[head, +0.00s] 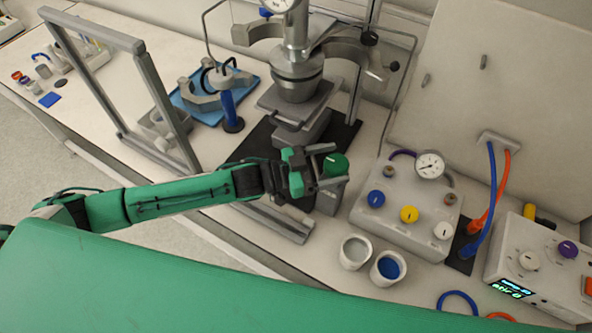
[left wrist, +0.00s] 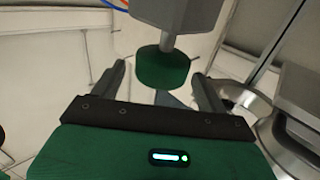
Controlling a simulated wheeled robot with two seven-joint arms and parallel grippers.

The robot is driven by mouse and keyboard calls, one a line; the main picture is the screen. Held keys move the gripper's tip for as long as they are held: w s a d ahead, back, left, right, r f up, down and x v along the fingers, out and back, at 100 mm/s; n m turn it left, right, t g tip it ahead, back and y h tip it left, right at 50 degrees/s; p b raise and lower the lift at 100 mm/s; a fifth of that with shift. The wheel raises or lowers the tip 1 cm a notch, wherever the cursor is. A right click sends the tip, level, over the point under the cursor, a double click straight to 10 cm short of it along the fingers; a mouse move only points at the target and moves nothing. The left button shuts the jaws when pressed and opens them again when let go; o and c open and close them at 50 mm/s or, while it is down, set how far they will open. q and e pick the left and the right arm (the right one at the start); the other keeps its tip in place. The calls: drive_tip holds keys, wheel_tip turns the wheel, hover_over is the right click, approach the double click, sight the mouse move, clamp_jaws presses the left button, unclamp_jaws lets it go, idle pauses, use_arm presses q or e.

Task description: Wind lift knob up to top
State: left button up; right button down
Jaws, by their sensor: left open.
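The green lift knob (head: 336,164) sits on a grey block (head: 329,198) in front of the reactor stand. In the left wrist view the knob (left wrist: 163,69) is on a short grey shaft below a grey housing (left wrist: 176,14). My left gripper (head: 331,166) is open, with its fingers on either side of the knob. In the left wrist view the gripper (left wrist: 158,72) shows gaps between both fingers and the knob. The grey lift platform (head: 291,110) is under the metal reactor vessel (head: 296,82). My right gripper is in neither view.
A control box (head: 401,222) with coloured knobs and a gauge stands right of the lift. Two small cups (head: 355,251) stand near the bench's front edge. A grey frame (head: 119,78) and a blue tray (head: 196,113) are to the left. A stirrer unit (head: 540,262) is far right.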

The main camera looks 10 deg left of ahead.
use_arm(q)
drive_tip(key=b+v, duration=0.3)
drive_tip(key=v, duration=0.7)
drive_tip(key=shift+s+a, duration=0.1)
drive_tip(key=shift+s, duration=0.05)
